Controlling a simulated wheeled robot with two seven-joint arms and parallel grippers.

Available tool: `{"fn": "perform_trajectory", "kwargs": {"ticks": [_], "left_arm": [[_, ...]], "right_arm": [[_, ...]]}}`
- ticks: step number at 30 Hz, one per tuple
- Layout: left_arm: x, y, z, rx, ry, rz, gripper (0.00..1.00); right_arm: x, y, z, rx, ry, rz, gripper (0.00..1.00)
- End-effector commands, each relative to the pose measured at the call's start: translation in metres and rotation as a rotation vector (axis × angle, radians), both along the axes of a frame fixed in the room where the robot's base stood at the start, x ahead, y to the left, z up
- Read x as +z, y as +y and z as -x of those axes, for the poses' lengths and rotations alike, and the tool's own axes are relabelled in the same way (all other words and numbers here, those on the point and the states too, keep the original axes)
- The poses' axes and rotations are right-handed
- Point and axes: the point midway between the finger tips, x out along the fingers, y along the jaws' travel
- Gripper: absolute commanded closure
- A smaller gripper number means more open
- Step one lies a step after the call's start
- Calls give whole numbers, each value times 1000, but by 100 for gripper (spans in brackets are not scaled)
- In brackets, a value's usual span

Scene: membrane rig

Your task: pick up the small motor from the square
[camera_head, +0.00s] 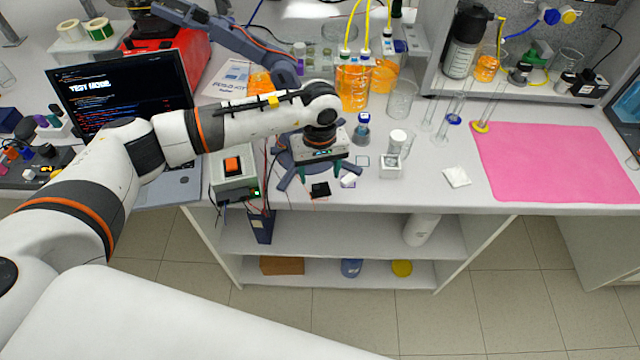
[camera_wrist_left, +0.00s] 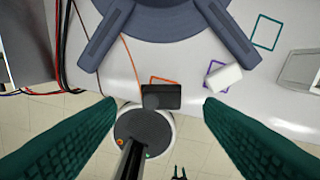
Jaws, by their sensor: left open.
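The small motor, seemingly the dark box (camera_head: 320,190), lies near the bench's front edge. In the left wrist view the box (camera_wrist_left: 161,97) covers part of an orange-red square outline (camera_wrist_left: 165,79). My left gripper (camera_head: 320,175) is above the bench, just behind the box in the head view. Its two green fingers (camera_wrist_left: 160,125) are spread wide, with the box seen between them and nothing held. The gap in height between fingers and box is hard to judge. My right gripper cannot be made out.
A white block (camera_wrist_left: 226,79) lies on a purple square outline right of the box. A teal outline (camera_wrist_left: 265,32) is empty. A dark-legged stand (camera_head: 286,180) is behind. A grey box with an orange switch (camera_head: 232,165) stands left. White holders (camera_head: 390,168) stand right.

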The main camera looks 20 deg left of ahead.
Motion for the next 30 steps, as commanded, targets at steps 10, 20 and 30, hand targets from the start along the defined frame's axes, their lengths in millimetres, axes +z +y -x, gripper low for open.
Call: {"fn": "perform_trajectory", "kwargs": {"ticks": [10,20,30], "left_arm": [[-34,-5,4,1,5,-1,38],[-57,-4,2,1,-1,1,38],[-56,-4,2,1,-1,1,76]], "right_arm": [[30,5,1,3,1,-6,64],[32,11,1,2,1,-13,64],[32,10,0,2,0,-12,64]]}}
